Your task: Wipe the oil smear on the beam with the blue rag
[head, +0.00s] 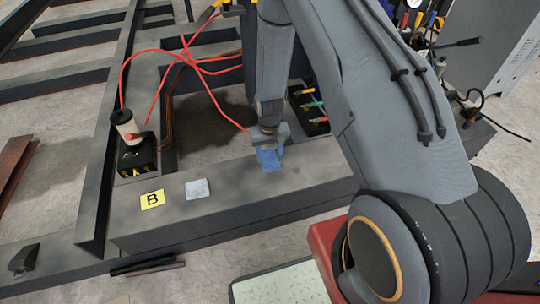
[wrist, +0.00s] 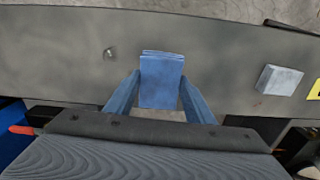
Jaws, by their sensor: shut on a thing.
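My gripper (head: 268,147) is shut on the blue rag (head: 268,160), over the grey beam (head: 235,205). In the wrist view the rag (wrist: 162,82) is a folded block between my two blue fingers. It is low over the beam or touching it; I cannot tell which. A small dark, shiny spot (wrist: 110,53) lies on the beam, to the left of the rag in the wrist view. I cannot tell if this spot is the oil smear.
A pale grey-white pad (head: 197,188) and a yellow card marked B (head: 152,199) lie on the beam left of the rag. A black box with a white and red canister (head: 127,128) stands behind. Red cables (head: 190,52) hang near my arm. A tool tray (head: 312,110) sits behind the beam.

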